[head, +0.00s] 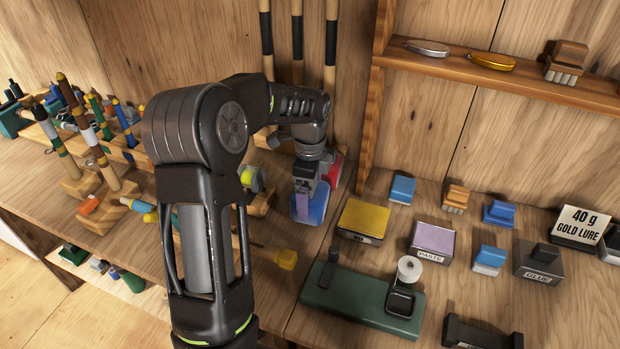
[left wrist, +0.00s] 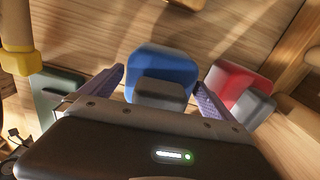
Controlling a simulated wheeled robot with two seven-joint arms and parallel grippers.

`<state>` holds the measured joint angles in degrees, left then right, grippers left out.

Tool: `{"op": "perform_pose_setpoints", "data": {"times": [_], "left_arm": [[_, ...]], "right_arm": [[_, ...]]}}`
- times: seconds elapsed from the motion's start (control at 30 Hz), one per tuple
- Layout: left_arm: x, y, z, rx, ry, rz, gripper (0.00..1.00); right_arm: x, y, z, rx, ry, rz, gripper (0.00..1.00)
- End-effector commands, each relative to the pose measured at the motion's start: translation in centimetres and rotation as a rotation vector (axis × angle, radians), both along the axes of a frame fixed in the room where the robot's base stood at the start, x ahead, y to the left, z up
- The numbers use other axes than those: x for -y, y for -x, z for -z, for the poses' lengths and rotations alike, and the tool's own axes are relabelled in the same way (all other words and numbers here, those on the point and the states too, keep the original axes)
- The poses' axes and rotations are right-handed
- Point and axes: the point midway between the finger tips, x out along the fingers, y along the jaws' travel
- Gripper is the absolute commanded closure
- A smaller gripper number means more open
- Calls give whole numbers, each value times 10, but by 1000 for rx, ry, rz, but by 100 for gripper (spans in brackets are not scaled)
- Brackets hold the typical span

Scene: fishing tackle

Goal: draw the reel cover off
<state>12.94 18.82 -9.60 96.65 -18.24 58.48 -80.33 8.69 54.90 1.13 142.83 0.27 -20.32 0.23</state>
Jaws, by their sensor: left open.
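A blue rounded piece (head: 314,207), which looks like a reel cover, sits on the bench under my left gripper (head: 303,203). In the left wrist view the blue piece (left wrist: 160,68) lies between the two spread purple fingers, with a grey block at its near side. My left gripper (left wrist: 162,95) is open, and I cannot tell whether a finger touches the piece. A similar red piece (left wrist: 236,84) with a grey block is just beside the right finger; it also shows in the head view (head: 334,170). My right gripper is not in view.
A yellow-topped box (head: 364,219), a purple-topped paste box (head: 432,238) and a green board (head: 350,305) with a white spool stand right of the gripper. Upright rods (head: 297,50) stand behind it. Painted floats on wooden stands (head: 95,150) crowd the left.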

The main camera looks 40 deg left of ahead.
Motion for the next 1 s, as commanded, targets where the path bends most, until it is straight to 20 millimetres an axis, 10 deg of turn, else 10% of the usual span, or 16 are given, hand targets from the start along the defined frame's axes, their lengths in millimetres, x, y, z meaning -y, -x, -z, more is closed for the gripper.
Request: {"op": "perform_pose_setpoints", "data": {"times": [0.43, 1.0], "left_arm": [[0, 0, 15, 1, 0, 0, 0], [0, 0, 14, 1, 0, 0, 46]], "right_arm": [[0, 0, -2, -1, 1, 1, 64], [0, 0, -2, -1, 1, 1, 64]]}}
